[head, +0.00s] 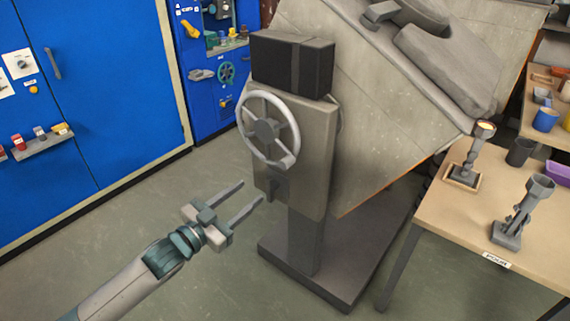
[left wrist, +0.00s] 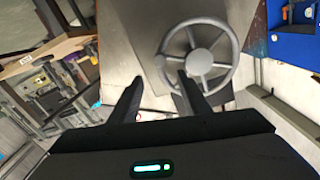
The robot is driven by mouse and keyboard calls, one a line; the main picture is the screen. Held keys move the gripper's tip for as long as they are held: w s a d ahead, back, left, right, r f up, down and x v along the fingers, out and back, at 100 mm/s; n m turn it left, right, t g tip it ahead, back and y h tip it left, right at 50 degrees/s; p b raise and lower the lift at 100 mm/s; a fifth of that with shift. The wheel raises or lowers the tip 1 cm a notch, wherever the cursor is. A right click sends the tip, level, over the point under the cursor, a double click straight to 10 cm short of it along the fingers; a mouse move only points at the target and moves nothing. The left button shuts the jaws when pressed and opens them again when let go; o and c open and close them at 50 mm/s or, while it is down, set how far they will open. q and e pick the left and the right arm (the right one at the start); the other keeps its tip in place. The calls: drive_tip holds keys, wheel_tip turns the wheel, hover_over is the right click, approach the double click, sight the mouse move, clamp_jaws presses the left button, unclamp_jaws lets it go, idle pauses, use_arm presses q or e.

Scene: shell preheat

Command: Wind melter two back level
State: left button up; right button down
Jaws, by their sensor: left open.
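The melter (head: 345,110) is a big grey machine tilted on a post and a dark base plate. Its grey handwheel (head: 268,131) is mounted on the gearbox side, below a black box. The handwheel also shows in the left wrist view (left wrist: 200,58), at the upper right. My left gripper (head: 252,199) is open and empty, below and in front of the wheel, apart from it in the head view. In the left wrist view its fingers (left wrist: 158,92) point toward the machine, one finger overlapping the wheel's lower rim. My right gripper is not in view.
A wooden table (head: 450,215) at the right carries two grey stands (head: 510,215) and a label reading POUR. Blue cabinets (head: 95,90) with small shelves stand at the left. The floor (head: 120,215) between cabinets and melter is clear. The base plate (head: 335,260) juts out low.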

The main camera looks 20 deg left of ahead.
use_arm(q)
approach(282, 166)
drive_tip(key=x, duration=0.4)
drive_tip(key=p+x, duration=0.1)
drive_tip(key=x, duration=0.5)
drive_tip(key=shift+w+d, duration=0.25)
drive_tip(key=shift+w, duration=0.3)
drive_tip(key=shift+w+d, duration=0.1)
drive_tip(key=shift+w, duration=0.05)
clamp_jaws()
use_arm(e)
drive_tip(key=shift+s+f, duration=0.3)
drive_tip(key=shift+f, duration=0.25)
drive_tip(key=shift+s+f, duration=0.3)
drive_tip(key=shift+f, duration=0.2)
